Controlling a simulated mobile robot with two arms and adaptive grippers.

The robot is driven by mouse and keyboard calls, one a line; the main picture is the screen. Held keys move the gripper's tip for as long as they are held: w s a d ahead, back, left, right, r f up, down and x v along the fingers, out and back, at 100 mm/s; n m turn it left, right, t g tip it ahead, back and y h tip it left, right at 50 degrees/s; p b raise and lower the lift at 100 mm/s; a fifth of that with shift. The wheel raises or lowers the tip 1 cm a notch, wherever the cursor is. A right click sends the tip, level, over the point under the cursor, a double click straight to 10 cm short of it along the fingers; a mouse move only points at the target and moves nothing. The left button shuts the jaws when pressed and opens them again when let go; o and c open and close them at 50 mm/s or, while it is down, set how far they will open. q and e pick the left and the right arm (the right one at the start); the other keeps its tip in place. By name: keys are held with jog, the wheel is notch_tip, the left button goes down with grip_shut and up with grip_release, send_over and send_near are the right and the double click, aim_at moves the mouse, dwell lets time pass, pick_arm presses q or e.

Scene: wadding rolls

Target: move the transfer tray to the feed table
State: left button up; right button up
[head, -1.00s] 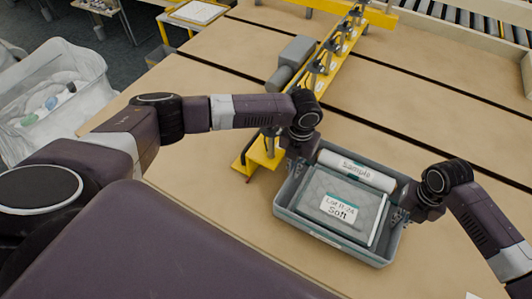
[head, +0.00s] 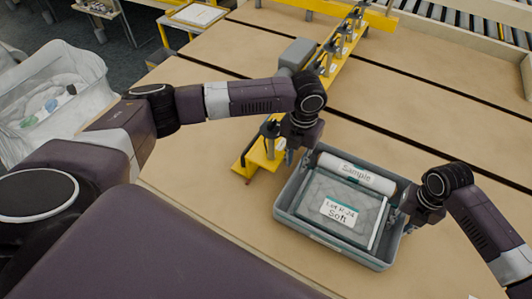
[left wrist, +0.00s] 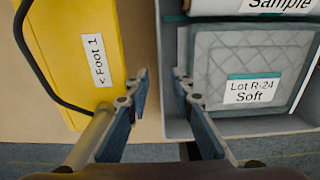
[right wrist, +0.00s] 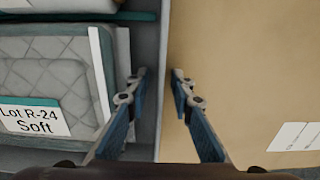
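The grey transfer tray (head: 330,241) rests on a tan tabletop. In it lie a quilted pad labelled "Lot R-24 Soft" (head: 322,192) and a white roll labelled "Sample" (head: 378,180). My left gripper (head: 299,156) is open and empty above the tray's left end; in the left wrist view its fingers (left wrist: 160,82) are apart, near the tray's left wall. My right gripper (head: 402,219) is open at the tray's right wall; in the right wrist view its fingers (right wrist: 158,82) are apart, one on either side of the wall. I cannot tell which surface is the feed table.
A yellow rail with grey clamps (head: 330,62) runs back from close to the tray's left; its foot reads "Foot 1" (left wrist: 97,60). Tan tabletop (head: 440,120) with dark seams is clear behind the tray. A white-lined bin (head: 70,120) stands at left; rollers (head: 470,22) lie far back.

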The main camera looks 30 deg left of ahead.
pick_arm(q)
notch_tip(320, 180, up, 6)
jog(key=shift+f, duration=0.1)
pick_arm(e)
jog(key=shift+r, duration=0.1)
notch_tip(320, 180, up, 12)
jog(key=shift+f, duration=0.1)
pick_arm(q)
jog(key=shift+s, duration=0.1)
dwell(0.6)
